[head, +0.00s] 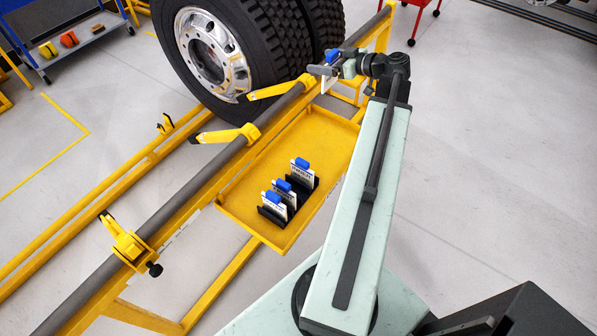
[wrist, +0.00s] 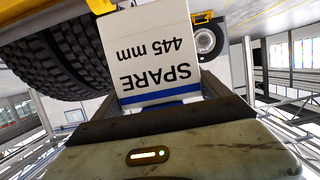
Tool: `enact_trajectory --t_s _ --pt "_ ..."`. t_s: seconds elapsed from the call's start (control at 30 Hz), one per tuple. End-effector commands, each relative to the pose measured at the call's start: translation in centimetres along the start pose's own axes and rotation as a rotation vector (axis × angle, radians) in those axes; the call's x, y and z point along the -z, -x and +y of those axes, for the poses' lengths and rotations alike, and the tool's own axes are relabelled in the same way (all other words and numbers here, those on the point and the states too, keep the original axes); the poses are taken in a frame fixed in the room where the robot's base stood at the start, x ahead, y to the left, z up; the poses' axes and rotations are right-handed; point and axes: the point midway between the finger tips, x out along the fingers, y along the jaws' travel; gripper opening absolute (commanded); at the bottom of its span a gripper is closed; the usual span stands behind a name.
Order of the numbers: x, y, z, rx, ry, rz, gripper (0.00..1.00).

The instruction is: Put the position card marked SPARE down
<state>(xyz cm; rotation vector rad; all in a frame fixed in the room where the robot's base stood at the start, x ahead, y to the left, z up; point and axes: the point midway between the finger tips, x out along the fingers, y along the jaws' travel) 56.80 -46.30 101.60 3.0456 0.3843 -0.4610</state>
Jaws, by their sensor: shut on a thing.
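The white card (wrist: 150,50) shows upside down in the wrist view, with the words SPARE and 445 mm and a blue stripe. My gripper (wrist: 165,108) is shut on its striped end. In the head view my gripper (head: 342,68) is above the far part of the yellow frame, beside the big tyre. The held card shows there only as a small white and blue piece (head: 324,72). It is in the air, beyond the far end of the yellow tray (head: 325,140).
Several yellow arms, among them a near one (head: 225,135), stick out from the grey rail (head: 190,190). Three blue-tabbed cards (head: 285,192) stand in black holders on the tray. A large wheel (head: 215,50) stands behind the rail. The tray's far half is bare.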

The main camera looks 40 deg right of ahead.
Motion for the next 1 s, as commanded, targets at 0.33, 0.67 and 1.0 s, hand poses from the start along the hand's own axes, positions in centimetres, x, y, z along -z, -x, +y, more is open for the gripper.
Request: enact_trajectory --t_s 0.33,0.67,1.0 --pt "-13.5 -4.0 -0.4 -0.005 -0.001 0.0 0.46" --pt "-16.5 -4.9 -0.5 -0.006 -0.002 0.0 0.46" --pt "-22.3 -6.6 -0.5 -0.007 -0.002 0.0 0.46"
